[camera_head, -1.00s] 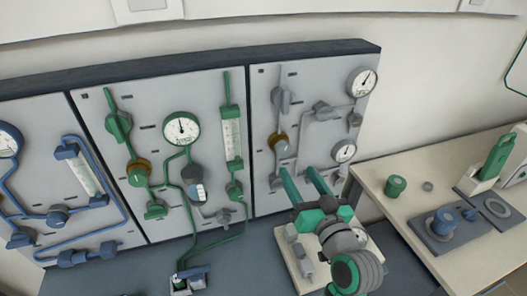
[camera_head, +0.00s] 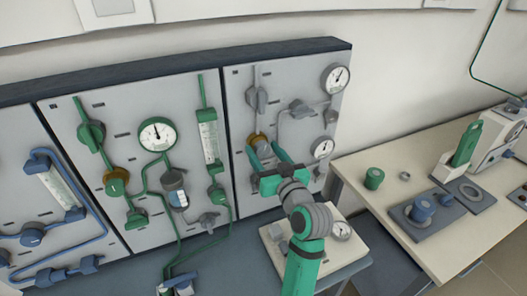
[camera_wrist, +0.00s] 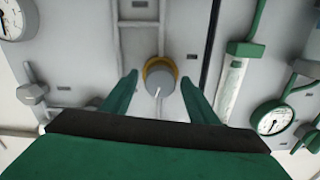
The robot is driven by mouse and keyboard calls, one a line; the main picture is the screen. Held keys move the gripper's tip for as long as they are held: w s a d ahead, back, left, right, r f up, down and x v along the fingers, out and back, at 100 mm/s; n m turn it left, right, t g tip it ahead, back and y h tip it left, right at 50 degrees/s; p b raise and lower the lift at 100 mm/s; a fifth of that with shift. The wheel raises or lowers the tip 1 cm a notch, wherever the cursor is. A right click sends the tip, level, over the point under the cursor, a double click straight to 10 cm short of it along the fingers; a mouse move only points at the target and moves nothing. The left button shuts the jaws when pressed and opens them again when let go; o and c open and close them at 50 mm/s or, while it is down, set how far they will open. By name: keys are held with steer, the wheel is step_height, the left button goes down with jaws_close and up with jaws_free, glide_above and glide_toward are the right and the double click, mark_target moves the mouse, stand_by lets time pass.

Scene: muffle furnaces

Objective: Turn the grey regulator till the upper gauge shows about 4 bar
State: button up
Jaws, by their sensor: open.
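The grey regulator (camera_wrist: 159,80) has a grey knob with a white mark and a brass-coloured ring. It sits on the right-hand panel; in the head view its ring (camera_head: 257,139) shows just above my fingers. My gripper (camera_head: 265,152) is open, with one finger on each side of the knob. In the wrist view my gripper (camera_wrist: 159,77) shows gaps between fingers and knob; how deep the tips reach is unclear. The upper gauge (camera_head: 335,78) is at the panel's top right, its needle pointing up and right; its numbers are too small to read.
A lower gauge (camera_head: 322,148) and grey valves (camera_head: 257,97) share the panel. The green-piped panel (camera_head: 140,190) stands to the left. A pale block with a dial (camera_head: 341,230) lies below my arm. A side table (camera_head: 375,225) with equipment is at the right.

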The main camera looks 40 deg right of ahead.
steer(key=shift+w, duration=0.2)
steer(key=c, duration=1)
steer(key=shift+m, duration=1.6)
steer(key=shift+c, duration=0.2)
steer(key=o, duration=1)
steer(key=shift+o, duration=0.2)
steer(key=v, duration=1.1)
steer(key=shift+d+f, duration=0.1)
steer(key=shift+d, duration=0.05)
